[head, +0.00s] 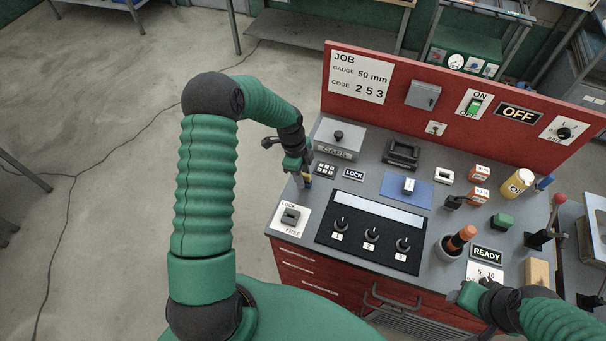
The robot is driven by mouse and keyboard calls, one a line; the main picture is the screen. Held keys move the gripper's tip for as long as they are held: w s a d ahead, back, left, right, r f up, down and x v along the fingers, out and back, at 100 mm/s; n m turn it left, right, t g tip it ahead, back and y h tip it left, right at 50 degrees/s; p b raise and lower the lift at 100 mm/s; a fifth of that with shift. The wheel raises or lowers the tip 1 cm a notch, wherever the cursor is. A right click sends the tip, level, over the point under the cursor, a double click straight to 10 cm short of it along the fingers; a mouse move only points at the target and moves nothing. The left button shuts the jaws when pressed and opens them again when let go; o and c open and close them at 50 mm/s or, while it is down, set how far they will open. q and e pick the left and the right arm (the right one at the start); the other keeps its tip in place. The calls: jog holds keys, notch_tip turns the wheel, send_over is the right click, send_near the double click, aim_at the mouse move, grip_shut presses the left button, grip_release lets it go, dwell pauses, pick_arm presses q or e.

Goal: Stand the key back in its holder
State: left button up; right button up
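I cannot tell for certain which piece is the key or its holder. A small pale upright piece (409,186) is on a blue pad (392,191) at the middle of the bench. A dark slotted block (402,152) stands behind it, and a small white block with a dark opening (444,175) is to its right.
A three-knob black panel (368,232) and a LOCK/FREE switch (290,216) lie in front. An orange-topped piece (461,238) stands in a grey cup (447,248). Levers (540,238) rise at right. A red back panel (450,108) closes the rear.

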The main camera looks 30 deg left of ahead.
pick_arm(q)
jog(key=shift+r, duration=0.15)
notch_tip(320, 180, up, 16)
jog(key=a+b, duration=0.2)
jog(key=b, duration=0.1)
jog(key=shift+s+a, duration=0.2)
jog(key=shift+a, duration=0.15)
jog(key=shift+s+d+f+n+t+y+b, duration=0.35)
jog(key=shift+s+d+f+n+b, duration=0.85)
jog(key=shift+s+d+f+n, duration=1.05)
jog(key=shift+s+d+f+n+t+y+b, duration=0.35)
jog(key=shift+s+d+f+n+b, duration=1.1)
jog(key=shift+s+d+n, duration=1.3)
jog(key=shift+s+d+f+n+t+y+b, duration=0.3)
jog(key=shift+s+d+f+n+b, duration=0.7)
jog(key=shift+s+d+f+n, duration=1.45)
jog(key=shift+s+d+r+n, duration=0.1)
jog(key=shift+s+r+n, duration=0.15)
jog(key=shift+r, duration=0.2)
jog(key=shift+w+d, duration=0.1)
jog(key=shift+d, duration=0.05)
